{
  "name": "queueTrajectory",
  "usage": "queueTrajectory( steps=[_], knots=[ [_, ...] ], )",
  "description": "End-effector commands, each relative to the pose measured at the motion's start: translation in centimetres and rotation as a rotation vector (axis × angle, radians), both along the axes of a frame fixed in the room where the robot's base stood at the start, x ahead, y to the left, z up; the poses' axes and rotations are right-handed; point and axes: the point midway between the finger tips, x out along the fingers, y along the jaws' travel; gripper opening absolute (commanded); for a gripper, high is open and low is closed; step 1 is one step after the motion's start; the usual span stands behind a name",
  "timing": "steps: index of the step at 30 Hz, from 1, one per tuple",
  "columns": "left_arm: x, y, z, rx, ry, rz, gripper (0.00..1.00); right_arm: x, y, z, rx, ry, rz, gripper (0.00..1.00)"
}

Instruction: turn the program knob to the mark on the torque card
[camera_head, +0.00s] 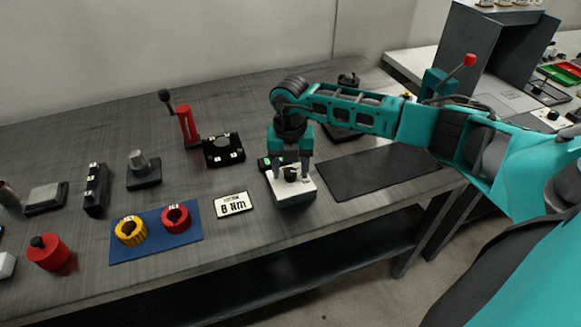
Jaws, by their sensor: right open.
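The program knob (290,175) is a small black knob on a box (297,196) with a white top and dark front, near the middle of the bench. Its pointer and marks are too small to read. The torque card (233,204) is white with dark print, which looks like "8 Nm", and lies flat left of the box. My right gripper (290,168) points down just over the box, open, with its fingers near the two sides of the knob. I cannot tell whether they touch it. My left gripper is not in view.
A dark mat (366,174) lies right of the box, clear on top. Several fixtures fill the left side.

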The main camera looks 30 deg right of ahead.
Motion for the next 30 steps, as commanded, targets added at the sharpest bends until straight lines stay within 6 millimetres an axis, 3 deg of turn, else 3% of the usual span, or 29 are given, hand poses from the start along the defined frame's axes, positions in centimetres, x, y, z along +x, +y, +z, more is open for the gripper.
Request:
queueTrajectory(
  steps=[5, 12, 18, 24, 30],
  knots=[
    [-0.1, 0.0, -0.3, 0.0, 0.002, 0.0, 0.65, 0.1, 0.0, 2.3, 0.0, -0.006, 0.001, 0.58],
    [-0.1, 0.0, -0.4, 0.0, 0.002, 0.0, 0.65, 0.1, 0.0, 7.8, -0.001, -0.007, 0.001, 0.58],
    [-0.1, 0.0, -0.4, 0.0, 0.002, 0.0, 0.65, 0.1, 0.0, 11.2, 0.0, -0.004, -0.001, 0.58],
    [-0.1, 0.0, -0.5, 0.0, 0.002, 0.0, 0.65, 0.0, 0.0, 12.7, 0.0, -0.002, -0.001, 0.58],
    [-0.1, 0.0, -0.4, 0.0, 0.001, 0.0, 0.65, 0.0, 0.0, 12.8, -0.001, -0.001, -0.001, 0.58]
  ],
)
